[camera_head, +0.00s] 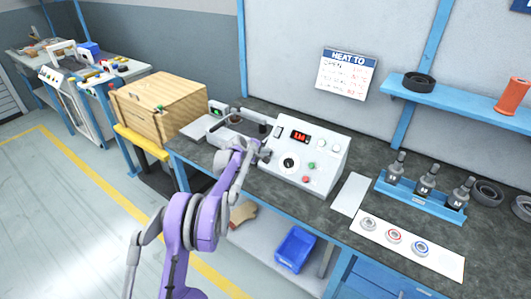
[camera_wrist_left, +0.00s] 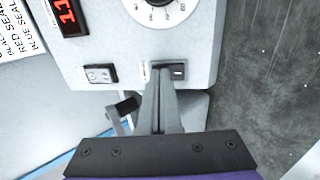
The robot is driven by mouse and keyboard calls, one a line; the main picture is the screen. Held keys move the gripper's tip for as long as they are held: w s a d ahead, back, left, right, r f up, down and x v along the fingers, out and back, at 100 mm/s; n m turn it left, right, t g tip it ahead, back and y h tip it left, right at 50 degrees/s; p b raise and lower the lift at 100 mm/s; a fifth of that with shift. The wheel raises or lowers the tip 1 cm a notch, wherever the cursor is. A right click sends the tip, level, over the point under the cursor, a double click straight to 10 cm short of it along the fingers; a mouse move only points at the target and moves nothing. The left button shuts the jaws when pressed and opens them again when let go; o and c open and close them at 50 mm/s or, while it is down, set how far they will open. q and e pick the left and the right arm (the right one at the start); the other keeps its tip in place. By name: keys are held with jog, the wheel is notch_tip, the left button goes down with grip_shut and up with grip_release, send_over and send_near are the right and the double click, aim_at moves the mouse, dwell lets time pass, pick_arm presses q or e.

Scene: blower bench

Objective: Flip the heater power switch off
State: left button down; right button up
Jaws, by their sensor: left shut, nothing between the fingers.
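The white heater control box (camera_head: 318,178) stands on the dark bench with a red lit display (camera_head: 300,136) and a round black dial (camera_head: 289,162). In the left wrist view, a small black-framed rocker switch (camera_wrist_left: 179,72) sits below the dial, and a second switch (camera_wrist_left: 100,74) with a pale rocker sits to its left. Their labels are too small to read. My left gripper (camera_head: 266,155) is shut and empty at the box's left side. In the left wrist view, its fingertips (camera_wrist_left: 164,70) overlap the nearer switch; I cannot tell whether they touch. My right gripper is not in view.
A wooden crate (camera_head: 165,100) stands left of the bench. A blue rack of dark bottles (camera_head: 420,200) and a white card with rings (camera_head: 410,245) lie to the right. A sign (camera_head: 346,75) hangs behind. A blue bin (camera_head: 295,248) sits below.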

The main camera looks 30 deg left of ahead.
pick_arm(q)
jog(key=shift+w, duration=0.2)
jog(key=shift+r, duration=0.1)
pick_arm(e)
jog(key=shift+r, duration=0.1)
pick_arm(q)
jog(key=shift+r, duration=0.35)
jog(key=shift+r+p, duration=0.3)
jog(key=shift+p, duration=0.05)
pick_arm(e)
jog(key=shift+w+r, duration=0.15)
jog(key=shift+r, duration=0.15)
